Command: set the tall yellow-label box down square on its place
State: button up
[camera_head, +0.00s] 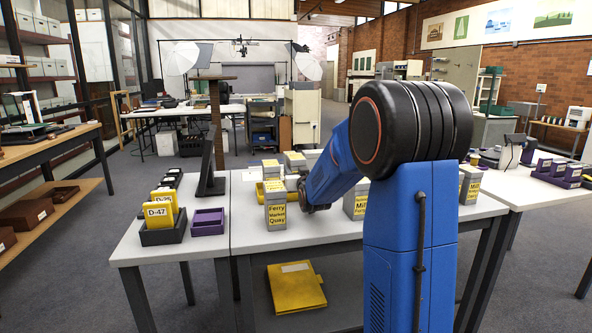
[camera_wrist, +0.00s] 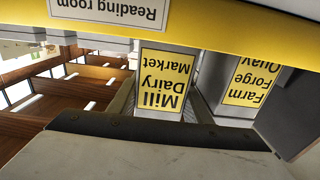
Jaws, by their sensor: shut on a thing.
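My gripper (camera_head: 296,184) is mostly hidden behind my blue arm in the head view, at the table's left part. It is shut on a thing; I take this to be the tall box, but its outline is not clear. A box labelled Ferry Market Quay (camera_head: 276,215) stands upright just left of my wrist. In the wrist view, upside down, a Mill Dairy Market box (camera_wrist: 165,82) and a Farm Forge Quay box (camera_wrist: 248,85) stand beyond a yellow strip (camera_wrist: 205,32) reading Reading room. A large grey surface fills the bottom. The set-down place cannot be made out.
A dark tray with a D-47 card (camera_head: 159,215) and a purple tray (camera_head: 208,222) are at the left. Bare white table (camera_head: 310,232) lies in front of the boxes.

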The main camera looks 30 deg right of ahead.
jog(key=shift+f, duration=0.1)
jog(key=o, duration=1.3)
jog(key=shift+f, duration=0.1)
jog(key=shift+o, duration=0.2)
jog(key=shift+r, duration=0.2)
jog(key=v, duration=1.2)
jog(key=shift+r, duration=0.5)
